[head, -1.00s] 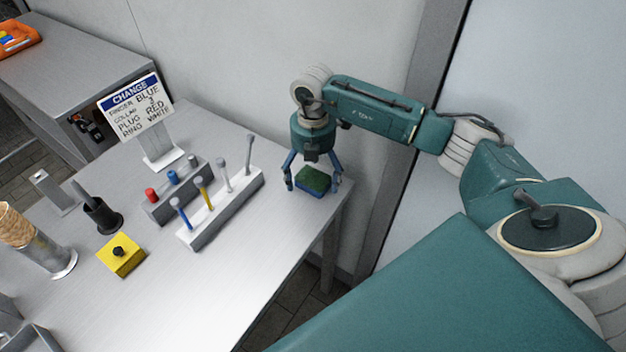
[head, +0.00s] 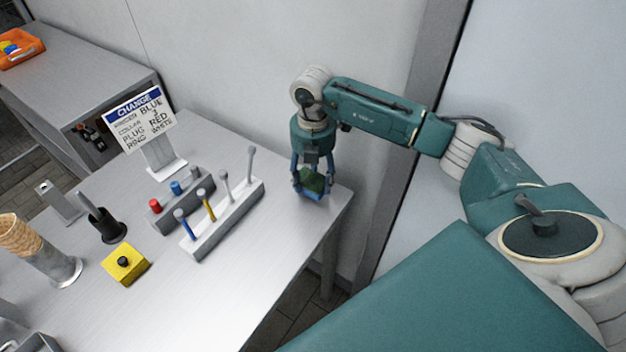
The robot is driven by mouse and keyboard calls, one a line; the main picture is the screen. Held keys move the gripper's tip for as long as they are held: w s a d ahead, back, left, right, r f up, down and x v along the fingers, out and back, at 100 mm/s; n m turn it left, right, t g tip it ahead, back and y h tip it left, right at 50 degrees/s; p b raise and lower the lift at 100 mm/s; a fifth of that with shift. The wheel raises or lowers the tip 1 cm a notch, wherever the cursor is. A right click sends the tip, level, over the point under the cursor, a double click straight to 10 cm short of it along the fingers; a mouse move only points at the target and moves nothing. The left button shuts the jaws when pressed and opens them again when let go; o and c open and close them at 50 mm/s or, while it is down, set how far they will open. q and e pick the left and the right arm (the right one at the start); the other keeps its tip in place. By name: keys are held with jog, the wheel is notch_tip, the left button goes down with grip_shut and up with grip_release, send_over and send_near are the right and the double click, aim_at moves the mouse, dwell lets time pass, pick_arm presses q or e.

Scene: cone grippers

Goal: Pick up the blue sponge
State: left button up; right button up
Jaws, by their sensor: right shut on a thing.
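The blue sponge (head: 313,196) has a green top and a blue lower part. It is at the back right corner of the metal table (head: 245,290). My right gripper (head: 311,190) points down over it with its blue fingers closed on its sides. The fingers hide part of the sponge. I cannot tell whether the sponge still touches the table. My left gripper is not in view.
Left of the sponge stand a white rack (head: 225,220) with several upright rods and a grey rack (head: 181,200) with coloured plugs. A sign (head: 140,117), a yellow button box (head: 125,264), a black cup (head: 104,223) and a cone stack (head: 22,238) stand farther left. A wall is behind.

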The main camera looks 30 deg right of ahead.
aim_at(313, 181)
notch_tip(313, 181, up, 17)
jog(key=p, duration=1)
jog(key=shift+p, duration=0.3)
jog(key=c, duration=0.3)
jog(key=shift+f, duration=0.1)
jog(key=shift+c, duration=0.2)
